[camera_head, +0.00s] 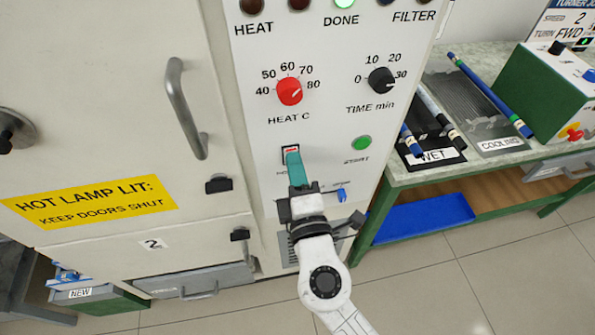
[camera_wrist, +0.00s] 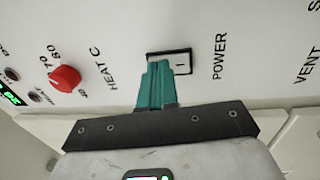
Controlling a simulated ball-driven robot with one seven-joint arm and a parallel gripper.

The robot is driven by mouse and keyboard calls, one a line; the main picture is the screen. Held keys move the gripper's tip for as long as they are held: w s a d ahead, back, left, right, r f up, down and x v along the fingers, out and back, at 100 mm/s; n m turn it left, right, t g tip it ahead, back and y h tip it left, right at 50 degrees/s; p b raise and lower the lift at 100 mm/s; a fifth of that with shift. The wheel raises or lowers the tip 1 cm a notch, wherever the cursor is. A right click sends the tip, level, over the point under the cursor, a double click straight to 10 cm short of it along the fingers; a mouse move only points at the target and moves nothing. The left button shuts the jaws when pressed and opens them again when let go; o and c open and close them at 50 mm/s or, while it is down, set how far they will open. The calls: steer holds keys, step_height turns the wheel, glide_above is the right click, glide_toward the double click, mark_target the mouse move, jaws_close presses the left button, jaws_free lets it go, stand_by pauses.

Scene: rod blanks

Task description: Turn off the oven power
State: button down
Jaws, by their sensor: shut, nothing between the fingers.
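The oven's white control panel (camera_head: 262,112) fills the middle of the head view. Its power switch (camera_head: 290,149) is a small rocker in a black frame, with a bit of red showing at its upper part. In the wrist view the switch (camera_wrist: 182,64) has a pale face with a dash mark, beside the word POWER. My gripper (camera_head: 293,156) is shut and empty, its teal fingers pointing at the switch. In the wrist view the fingertips (camera_wrist: 157,66) cover the switch's left part. I cannot tell whether they touch it.
A red heat knob (camera_head: 289,91), a black time knob (camera_head: 381,80) and a green start button (camera_head: 362,143) are on the panel. The green DONE lamp (camera_head: 345,3) is lit. A door handle (camera_head: 184,108) stands out at left. A bench with rods (camera_head: 490,95) is at right.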

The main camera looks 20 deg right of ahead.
steer(key=p, duration=0.3)
steer(key=shift+w+r+g, duration=0.3)
steer(key=shift+r+g, duration=0.05)
steer(key=shift+g, duration=0.05)
